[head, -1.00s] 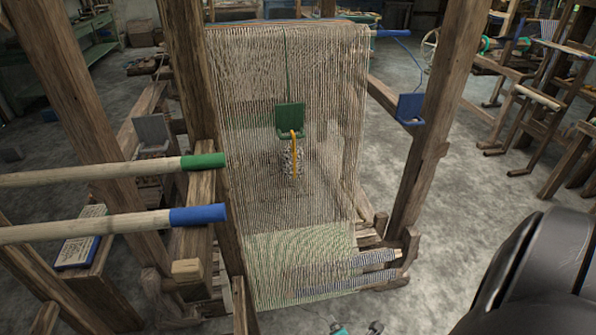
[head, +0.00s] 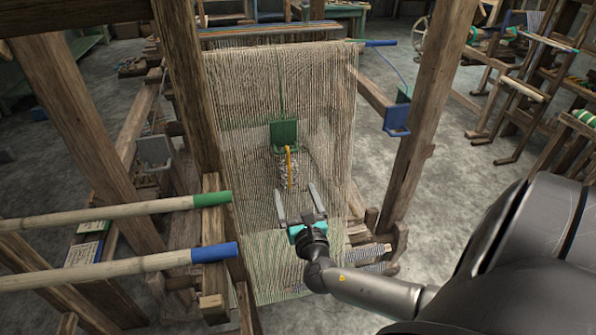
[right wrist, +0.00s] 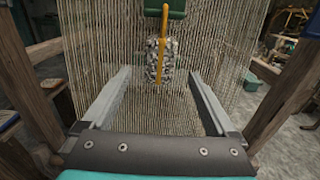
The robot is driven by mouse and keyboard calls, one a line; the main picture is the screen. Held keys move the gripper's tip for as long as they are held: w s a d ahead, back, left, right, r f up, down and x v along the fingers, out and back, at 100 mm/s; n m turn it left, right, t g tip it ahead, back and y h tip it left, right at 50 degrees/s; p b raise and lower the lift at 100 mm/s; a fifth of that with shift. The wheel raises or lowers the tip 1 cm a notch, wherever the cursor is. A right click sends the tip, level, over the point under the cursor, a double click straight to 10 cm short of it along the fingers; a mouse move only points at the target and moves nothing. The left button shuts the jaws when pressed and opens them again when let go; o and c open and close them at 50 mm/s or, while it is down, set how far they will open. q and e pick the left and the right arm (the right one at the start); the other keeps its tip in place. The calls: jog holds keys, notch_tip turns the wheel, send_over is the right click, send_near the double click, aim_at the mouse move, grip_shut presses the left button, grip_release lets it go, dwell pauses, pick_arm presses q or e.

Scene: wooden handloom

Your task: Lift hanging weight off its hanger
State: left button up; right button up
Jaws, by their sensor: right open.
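The hanging weight (head: 294,172) is a mottled grey-and-white body with a yellow strap (head: 289,160) down its front. It hangs under a green hanger (head: 284,133) in front of the loom's warp threads. The weight also shows in the right wrist view (right wrist: 152,62), top centre, with the green hanger (right wrist: 163,8) above it. My right gripper (head: 300,204) is open and empty, just below the weight and apart from it. In the right wrist view its two fingers (right wrist: 160,95) point towards the weight, one to each side. My left gripper is not seen.
The warp sheet (head: 240,100) fills the middle behind the weight. Wooden posts (head: 428,110) stand either side. Two poles with a green end (head: 212,198) and a blue end (head: 215,254) stick in from the left. A blue bracket (head: 397,118) sits on the right post.

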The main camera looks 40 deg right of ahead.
jog(key=shift+b+x, duration=1.5)
jog(key=shift+x, duration=2.85)
grip_shut()
jog(key=shift+r+p, duration=1.25)
jog(key=shift+r, duration=0.05)
jog(key=shift+p+v, duration=1.15)
jog(key=shift+v, duration=1.7)
jog(key=p, duration=0.2)
send_near(290, 170)
jog(key=shift+v, duration=0.9)
